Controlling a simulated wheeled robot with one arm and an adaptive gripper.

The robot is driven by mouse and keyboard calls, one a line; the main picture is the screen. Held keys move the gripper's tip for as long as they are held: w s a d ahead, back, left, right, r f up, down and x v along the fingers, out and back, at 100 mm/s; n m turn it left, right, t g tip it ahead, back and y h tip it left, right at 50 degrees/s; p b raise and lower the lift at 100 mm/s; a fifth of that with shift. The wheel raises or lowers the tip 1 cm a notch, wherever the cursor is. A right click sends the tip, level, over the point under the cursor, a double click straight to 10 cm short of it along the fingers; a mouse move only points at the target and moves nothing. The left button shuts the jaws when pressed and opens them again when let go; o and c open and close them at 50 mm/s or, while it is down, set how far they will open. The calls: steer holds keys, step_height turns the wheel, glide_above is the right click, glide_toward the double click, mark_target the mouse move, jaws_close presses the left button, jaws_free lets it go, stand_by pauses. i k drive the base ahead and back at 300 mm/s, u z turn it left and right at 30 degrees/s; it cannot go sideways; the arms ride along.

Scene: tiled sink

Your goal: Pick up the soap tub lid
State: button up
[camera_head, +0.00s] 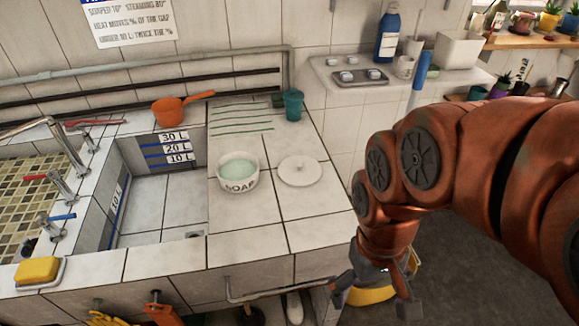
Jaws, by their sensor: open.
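The soap tub lid (300,171) is a white round disc with a small knob. It lies on the tiled counter, just right of the soap tub. The soap tub (238,181) is a white bowl marked SOAP, uncovered, with pale green contents. My gripper (373,297) is open and hangs at the lower right, in front of the counter's edge and apart from the lid. My arm comes in from the right and covers the floor area there.
A teal cup (293,104) stands behind the lid. An orange saucepan (178,107) sits at the back left. The sink basin (160,205) is left of the tub. A yellow sponge (37,270) lies at the front left. A rail (275,296) runs along the counter's front. Tiles around the lid are clear.

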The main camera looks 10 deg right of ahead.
mark_target(295, 171)
steer(key=z, duration=0.05)
steer(key=k, duration=0.65)
steer(key=u, duration=0.7)
steer(key=i, duration=1.05)
steer(key=u, duration=0.35)
